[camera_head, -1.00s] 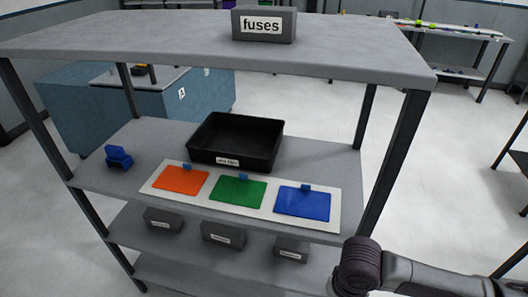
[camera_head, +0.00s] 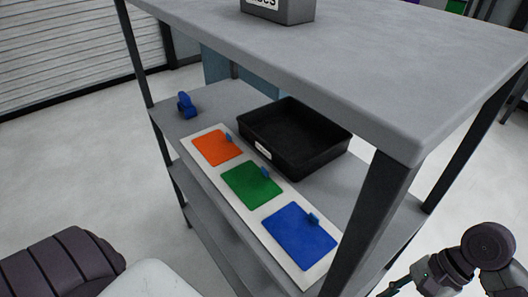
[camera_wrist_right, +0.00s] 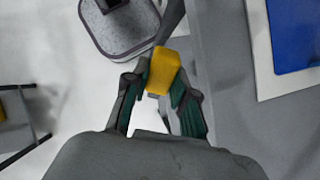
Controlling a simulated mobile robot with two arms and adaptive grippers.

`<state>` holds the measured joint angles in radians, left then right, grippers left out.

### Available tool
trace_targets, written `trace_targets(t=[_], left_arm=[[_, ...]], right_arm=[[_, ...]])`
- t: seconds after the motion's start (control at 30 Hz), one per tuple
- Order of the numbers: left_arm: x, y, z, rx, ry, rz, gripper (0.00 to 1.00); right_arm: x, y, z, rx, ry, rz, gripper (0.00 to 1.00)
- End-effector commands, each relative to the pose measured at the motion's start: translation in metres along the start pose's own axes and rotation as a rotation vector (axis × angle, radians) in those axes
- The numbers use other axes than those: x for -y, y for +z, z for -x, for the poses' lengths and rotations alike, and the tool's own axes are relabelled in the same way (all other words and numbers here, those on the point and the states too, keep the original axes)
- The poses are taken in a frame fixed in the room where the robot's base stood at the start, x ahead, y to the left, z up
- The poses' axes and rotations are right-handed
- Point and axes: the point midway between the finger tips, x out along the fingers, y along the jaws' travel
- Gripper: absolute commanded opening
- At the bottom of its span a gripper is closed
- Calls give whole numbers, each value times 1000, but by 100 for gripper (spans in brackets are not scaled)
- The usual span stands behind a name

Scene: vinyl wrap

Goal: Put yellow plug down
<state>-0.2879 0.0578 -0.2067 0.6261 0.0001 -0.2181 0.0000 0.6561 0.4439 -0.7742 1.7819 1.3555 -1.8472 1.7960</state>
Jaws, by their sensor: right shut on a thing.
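In the right wrist view, my right gripper (camera_wrist_right: 160,100) is shut on the yellow plug (camera_wrist_right: 163,70), which sits between its fingertips. The gripper is beside the shelf edge, with the white board and blue mat to its right. In the head view my right gripper (camera_head: 400,284) is low at the right, outside the shelf post, and the plug cannot be made out there. On the middle shelf (camera_head: 215,103) lies a white board with orange (camera_head: 217,148), green (camera_head: 251,185) and blue (camera_head: 299,236) mats. My left arm shows at lower left; its gripper is out of view.
A black tray (camera_head: 340,140) stands behind the mats. A blue object (camera_head: 186,105) sits at the shelf's far left. Small blue clips are at the mats' edges. The top shelf (camera_head: 350,55) with a grey fuses box (camera_head: 277,12) overhangs. A dark post (camera_head: 372,215) stands near my right arm.

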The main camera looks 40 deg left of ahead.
Motion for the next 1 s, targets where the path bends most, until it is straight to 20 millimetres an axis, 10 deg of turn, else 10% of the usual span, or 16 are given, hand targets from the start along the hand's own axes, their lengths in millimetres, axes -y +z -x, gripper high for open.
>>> trace_targets(t=[0.27,0.6,1.0], left_arm=[[31,35,-27,47,-37,-2,40],[12,22,-52,23,-14,1,40],[14,18,-52,16,-16,-5,40]], right_arm=[[52,26,43,475,-454,-465,0],[70,16,120,803,-947,-631,0],[87,2,121,817,-969,-634,0]])
